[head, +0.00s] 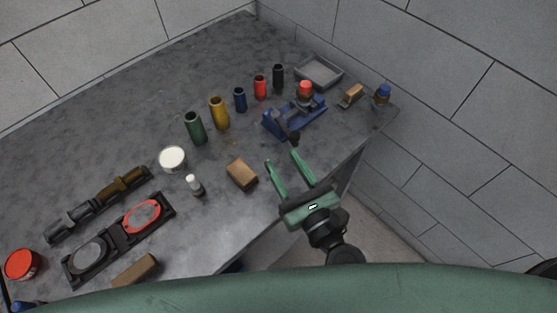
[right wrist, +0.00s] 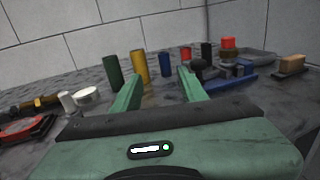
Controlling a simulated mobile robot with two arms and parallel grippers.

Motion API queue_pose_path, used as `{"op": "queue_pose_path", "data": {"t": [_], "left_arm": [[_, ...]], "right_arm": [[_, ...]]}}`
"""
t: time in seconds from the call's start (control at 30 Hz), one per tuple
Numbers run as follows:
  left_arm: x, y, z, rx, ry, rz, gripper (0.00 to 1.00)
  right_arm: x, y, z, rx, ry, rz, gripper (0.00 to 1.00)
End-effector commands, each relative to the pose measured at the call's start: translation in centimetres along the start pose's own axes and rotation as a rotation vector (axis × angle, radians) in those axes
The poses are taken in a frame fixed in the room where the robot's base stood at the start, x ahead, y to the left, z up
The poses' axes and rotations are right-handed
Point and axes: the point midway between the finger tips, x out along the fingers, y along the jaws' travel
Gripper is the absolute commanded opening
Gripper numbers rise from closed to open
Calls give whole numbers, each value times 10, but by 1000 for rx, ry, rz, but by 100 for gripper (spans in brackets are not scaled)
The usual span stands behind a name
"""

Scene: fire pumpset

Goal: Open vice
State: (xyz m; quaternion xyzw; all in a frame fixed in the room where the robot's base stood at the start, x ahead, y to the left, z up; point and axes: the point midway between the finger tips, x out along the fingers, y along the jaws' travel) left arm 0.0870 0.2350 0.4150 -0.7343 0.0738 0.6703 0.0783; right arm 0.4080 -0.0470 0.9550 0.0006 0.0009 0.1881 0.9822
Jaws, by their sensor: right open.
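The blue vice (head: 313,112) sits near the right edge of the grey workbench, holding or standing under a red-topped part (head: 305,88). A black knob (head: 294,137), apparently the end of its handle, sticks out at the front. The vice also shows in the right wrist view (right wrist: 238,82), right of the fingers, with the black knob (right wrist: 197,66) close behind the right fingertip. My right gripper (head: 281,158) is open and empty, just in front of the vice at the bench edge, apart from the knob in the head view. My left gripper is not in view.
A brown block (head: 242,175) lies left of the gripper. Green (head: 195,128), yellow (head: 219,113), blue, red and black cylinders stand in a row left of the vice. A grey tray (head: 319,72) and a wooden brush (head: 352,95) lie beyond it. Walls close the back and right.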

Motion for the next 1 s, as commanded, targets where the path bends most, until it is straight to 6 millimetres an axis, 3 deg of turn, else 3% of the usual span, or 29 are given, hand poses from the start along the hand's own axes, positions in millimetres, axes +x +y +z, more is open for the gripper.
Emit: {"op": "queue_pose_path", "data": {"t": [0.6,1.0], "left_arm": [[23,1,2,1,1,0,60],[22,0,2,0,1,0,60]], "right_arm": [[-41,-11,-2,0,1,0,43],[-44,-12,1,0,0,-1,43]]}}
